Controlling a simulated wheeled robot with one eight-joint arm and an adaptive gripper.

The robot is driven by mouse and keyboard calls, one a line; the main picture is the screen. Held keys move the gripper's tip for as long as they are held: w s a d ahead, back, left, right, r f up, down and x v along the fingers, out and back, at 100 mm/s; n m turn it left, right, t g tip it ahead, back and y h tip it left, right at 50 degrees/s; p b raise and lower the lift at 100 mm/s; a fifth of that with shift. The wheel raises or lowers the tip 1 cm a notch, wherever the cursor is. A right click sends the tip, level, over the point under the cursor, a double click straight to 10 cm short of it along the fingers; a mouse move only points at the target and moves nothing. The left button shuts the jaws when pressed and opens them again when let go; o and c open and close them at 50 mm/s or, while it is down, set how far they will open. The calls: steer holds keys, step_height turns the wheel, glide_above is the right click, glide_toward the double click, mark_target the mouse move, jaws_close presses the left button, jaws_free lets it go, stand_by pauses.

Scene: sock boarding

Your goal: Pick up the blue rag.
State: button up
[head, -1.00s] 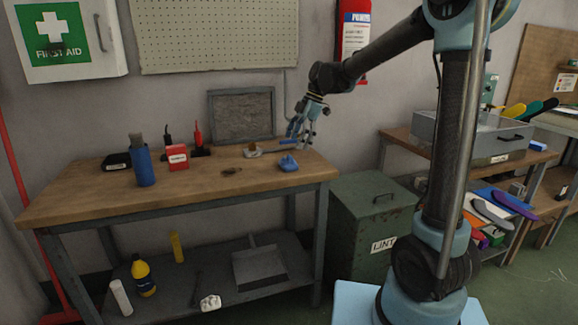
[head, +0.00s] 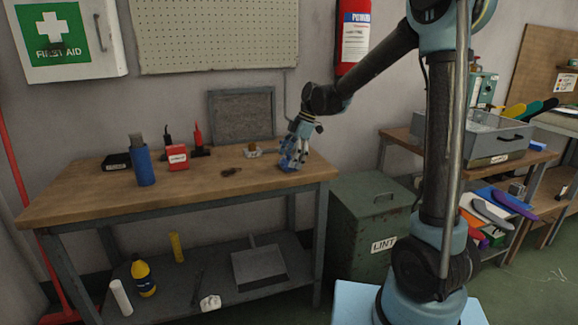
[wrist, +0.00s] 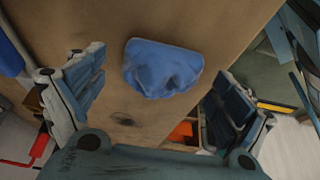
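The blue rag (wrist: 162,68) lies crumpled on the wooden bench top (wrist: 125,25) in the wrist view. My gripper (wrist: 158,78) is open, with one finger on each side of the rag and clear space between each finger and the cloth. In the head view my gripper (head: 291,160) points down over the right end of the workbench (head: 190,190). There it covers most of the rag, so I cannot tell its height above the bench top from that view.
A small tool (head: 252,151) lies just left of my gripper. A blue cylinder (head: 143,166), a red box (head: 177,157) and a black box (head: 117,161) stand farther left. A grey framed panel (head: 242,114) leans at the back. The green lint bin (head: 370,220) stands right of the bench.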

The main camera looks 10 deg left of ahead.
mark_target(290, 157)
steer(key=c, duration=1)
steer(key=shift+c, duration=0.2)
steer(key=shift+r, duration=0.1)
step_height(290, 157, up, 10)
steer(key=shift+f, duration=0.1)
steer(key=o, duration=0.5)
steer(key=c, duration=0.4)
steer(key=shift+s, duration=0.1)
